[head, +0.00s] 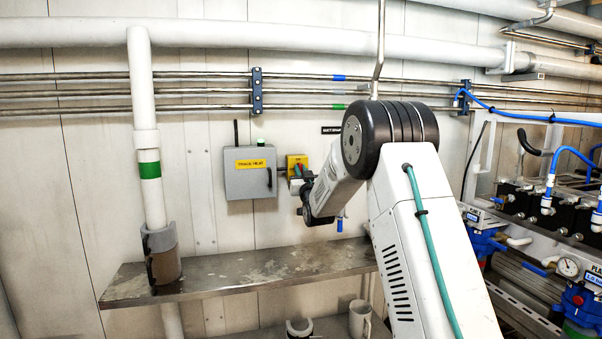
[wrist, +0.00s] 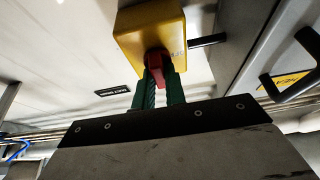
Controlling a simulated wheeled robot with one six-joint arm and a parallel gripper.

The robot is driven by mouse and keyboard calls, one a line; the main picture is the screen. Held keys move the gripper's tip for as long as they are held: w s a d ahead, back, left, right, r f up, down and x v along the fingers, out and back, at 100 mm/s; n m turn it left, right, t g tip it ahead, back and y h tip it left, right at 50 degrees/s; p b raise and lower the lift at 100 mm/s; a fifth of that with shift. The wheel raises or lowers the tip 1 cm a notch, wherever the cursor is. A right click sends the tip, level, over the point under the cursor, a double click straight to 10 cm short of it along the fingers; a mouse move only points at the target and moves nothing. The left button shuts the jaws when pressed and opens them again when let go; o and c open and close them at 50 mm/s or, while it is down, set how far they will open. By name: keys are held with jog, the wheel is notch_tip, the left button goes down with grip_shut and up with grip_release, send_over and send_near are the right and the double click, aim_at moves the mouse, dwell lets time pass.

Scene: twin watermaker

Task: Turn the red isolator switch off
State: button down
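The red isolator switch (wrist: 156,66) is a small red handle on the front of a yellow box (wrist: 150,27), seen close up in the wrist view. In the head view the yellow box (head: 297,160) is on the wall, just right of a grey cabinet. My gripper (wrist: 162,82) has green fingers, one on each side of the red handle. They stand close together and look shut on it. In the head view my gripper (head: 298,182) is at the box, and the wrist and fingers hide most of the switch. The exact handle angle is hard to tell.
The grey cabinet (head: 249,172) with a yellow label is close to the left; its black handle (wrist: 297,70) shows at right in the wrist view. A metal shelf (head: 235,268) runs below. Pipes (head: 200,92) cross the wall above. Pumps and hoses (head: 560,210) stand at right.

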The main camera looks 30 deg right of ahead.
jog(key=shift+n, duration=0.5)
jog(key=shift+n+g+y, duration=0.6)
jog(key=shift+n+y, duration=0.75)
jog(key=shift+n, duration=2.2)
jog(key=shift+n+g+y, duration=0.6)
jog(key=shift+n+y, duration=0.7)
jog(key=shift+n, duration=2.3)
jog(key=shift+n+g+y, duration=0.6)
jog(key=shift+n+y, duration=0.75)
jog(key=shift+n, duration=2.2)
jog(key=c, duration=1.4)
grip_release()
jog(key=shift+c, duration=0.2)
